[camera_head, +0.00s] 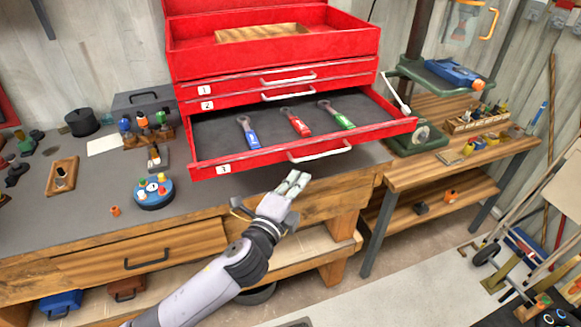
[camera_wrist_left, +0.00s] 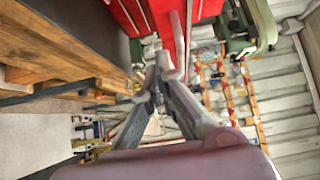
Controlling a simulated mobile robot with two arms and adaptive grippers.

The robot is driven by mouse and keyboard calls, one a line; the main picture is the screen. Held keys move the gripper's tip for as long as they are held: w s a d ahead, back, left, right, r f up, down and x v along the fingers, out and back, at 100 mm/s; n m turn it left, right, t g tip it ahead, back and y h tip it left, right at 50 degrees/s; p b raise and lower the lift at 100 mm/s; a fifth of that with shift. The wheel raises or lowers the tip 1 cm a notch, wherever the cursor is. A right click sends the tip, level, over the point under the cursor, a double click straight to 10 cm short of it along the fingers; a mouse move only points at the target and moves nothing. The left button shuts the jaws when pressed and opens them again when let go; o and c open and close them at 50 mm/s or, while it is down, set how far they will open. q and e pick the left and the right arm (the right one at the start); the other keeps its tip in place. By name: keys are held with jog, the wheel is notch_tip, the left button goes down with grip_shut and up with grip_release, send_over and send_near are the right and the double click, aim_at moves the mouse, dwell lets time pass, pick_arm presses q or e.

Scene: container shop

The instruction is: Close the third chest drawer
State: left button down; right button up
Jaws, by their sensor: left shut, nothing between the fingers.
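The red tool chest stands on the workbench. Its third drawer (camera_head: 270,163), labelled 3, is pulled out toward me and holds a blue-handled wrench (camera_head: 248,131), a red-handled wrench (camera_head: 296,122) and a green-handled wrench (camera_head: 337,115). Its silver handle (camera_head: 320,152) runs along the right part of the drawer front. Drawers 1 and 2 above are shut. My left gripper (camera_head: 295,182) is shut and empty, just below and in front of the handle. In the left wrist view the gripper fingers (camera_wrist_left: 160,75) are beside the red drawer front; I cannot tell whether they touch it. My right gripper is not in view.
The dark workbench top (camera_head: 100,200) carries a round blue holder (camera_head: 153,192), a black pot (camera_head: 82,122) and small wooden items on the left. A wooden side table (camera_head: 440,165) with a drill press stands right.

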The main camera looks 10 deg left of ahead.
aim_at(268, 128)
pick_arm(q)
jog(key=w+a, duration=0.2)
jog(key=shift+w+a+p, duration=0.15)
jog(key=shift+w+p, duration=0.25)
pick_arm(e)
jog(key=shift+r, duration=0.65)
